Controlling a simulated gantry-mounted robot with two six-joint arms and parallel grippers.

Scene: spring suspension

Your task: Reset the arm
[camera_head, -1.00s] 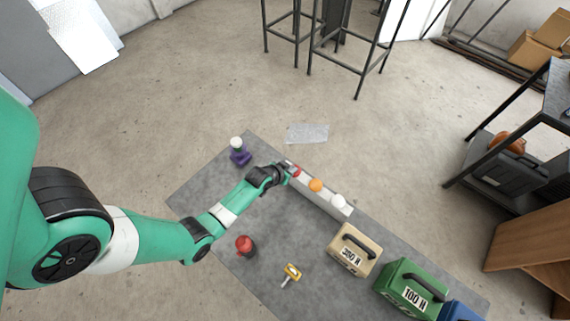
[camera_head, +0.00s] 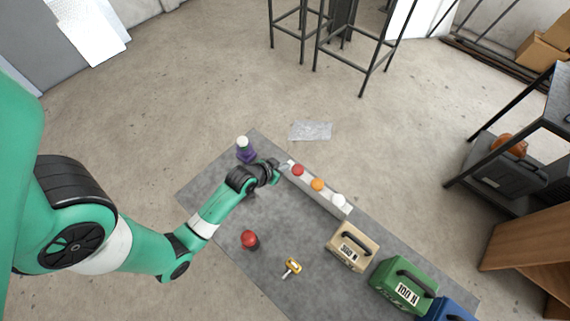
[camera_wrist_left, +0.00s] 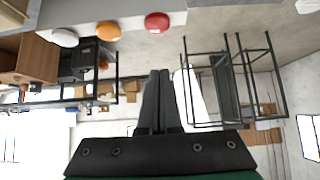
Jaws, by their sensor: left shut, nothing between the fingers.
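My left gripper (camera_head: 284,165) is shut and empty. It hangs by the left end of a pale bar (camera_head: 328,204) that carries a red button (camera_head: 298,170), an orange button (camera_head: 317,185) and a white button (camera_head: 338,200). In the left wrist view, the closed fingers (camera_wrist_left: 160,74) point out across the room. The red button (camera_wrist_left: 157,22), orange button (camera_wrist_left: 108,31) and white button (camera_wrist_left: 64,38) show at that view's top, apart from the fingers. My right gripper is in neither view.
On the grey mat (camera_head: 205,195) stand a purple piece with a white top (camera_head: 245,152), a red-topped piece (camera_head: 250,240), a yellow-handled piece (camera_head: 292,267), and beige (camera_head: 352,246), green (camera_head: 404,285) and blue (camera_head: 450,310) weights.

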